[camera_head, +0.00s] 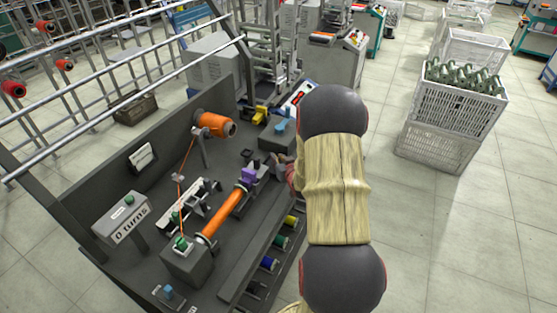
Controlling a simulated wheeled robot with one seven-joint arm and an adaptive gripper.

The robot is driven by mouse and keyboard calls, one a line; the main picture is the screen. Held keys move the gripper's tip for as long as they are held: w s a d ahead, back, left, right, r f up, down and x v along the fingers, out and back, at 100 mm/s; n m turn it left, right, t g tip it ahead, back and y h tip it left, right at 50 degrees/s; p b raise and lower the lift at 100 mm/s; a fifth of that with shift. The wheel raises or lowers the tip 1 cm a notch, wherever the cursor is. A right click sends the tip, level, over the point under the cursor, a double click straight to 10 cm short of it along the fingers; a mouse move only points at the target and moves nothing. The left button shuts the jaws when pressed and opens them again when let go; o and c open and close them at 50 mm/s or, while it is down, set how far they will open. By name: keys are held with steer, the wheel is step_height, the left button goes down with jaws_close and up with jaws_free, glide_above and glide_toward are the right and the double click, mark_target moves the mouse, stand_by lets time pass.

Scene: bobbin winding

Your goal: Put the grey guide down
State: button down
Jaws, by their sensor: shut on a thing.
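My gripper (284,164) shows only as a small part at the left edge of my arm, beside the right side of the winding bench. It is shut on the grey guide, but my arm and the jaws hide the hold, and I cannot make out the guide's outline. The gripper is just right of the purple block (249,174) at the upper end of the orange spindle (222,213). Whether the held guide touches the bench cannot be told.
The dark bench (146,256) carries an orange yarn cone (214,125), a "0 turns" counter (122,219), a grey box with a green button (186,262) and a blue-topped block (279,137). Orange yarn runs down from the cone. Crates (449,118) stand right, on open floor.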

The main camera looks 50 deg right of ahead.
steer(key=c, duration=1.7)
jaws_free()
steer(key=shift+c, duration=0.2)
steer(key=shift+s+r+p, duration=0.1)
steer(key=shift+r+p, duration=0.1)
steer(key=shift+p, duration=0.1)
steer(key=p+v, duration=0.3)
steer(key=v, duration=0.7)
steer(key=shift+s+a, duration=0.15)
steer(key=shift+s, duration=0.05)
steer(key=shift+s+a+r, duration=0.25)
steer(key=shift+s+a, duration=0.1)
steer(key=shift+s, duration=0.15)
steer(key=w+a+r+n+g+y, duration=0.2)
steer(key=w+a+r+n+g, duration=0.1)
steer(key=a+r, duration=1.25)
steer(key=s+a+r+n+g+y, duration=0.1)
steer(key=s+a+r+y, duration=0.1)
steer(key=s+a, duration=0.7)
steer(key=s+a+r+n+g+y, duration=0.1)
steer(key=s+a+r+g+y, duration=0.1)
steer(key=s+a, duration=0.6)
steer(key=a+r, duration=0.1)
steer(key=a, duration=0.4)
steer(key=shift+s+a+r+n, duration=0.3)
steer(key=shift+s+a+n, duration=0.1)
